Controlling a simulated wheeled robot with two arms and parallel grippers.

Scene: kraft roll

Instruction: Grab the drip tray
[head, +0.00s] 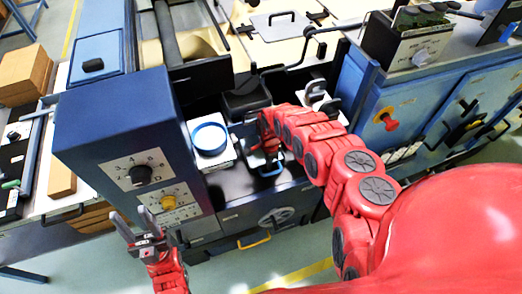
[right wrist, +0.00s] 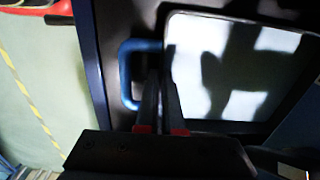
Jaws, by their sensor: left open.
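The drip tray (right wrist: 240,70) looks like a pale, shallow, rounded tray with a blue handle (right wrist: 127,75) on its left side in the right wrist view. A dark shadow falls across it. My right gripper (right wrist: 159,75) has its two fingers close together over the gap between handle and tray. Whether they grip anything is unclear. In the head view my right gripper (head: 266,150) reaches down to the dark machine bed, close to a blue handle (head: 270,172), and hides most of what lies there. My left gripper (head: 137,232) is open and empty at the lower left.
A blue control box (head: 125,150) with two dials stands beside my left gripper. A white unit with a blue ring (head: 209,138) sits left of my right gripper. A blue cabinet (head: 440,100) with a red knob stands at right. Floor is clear in front.

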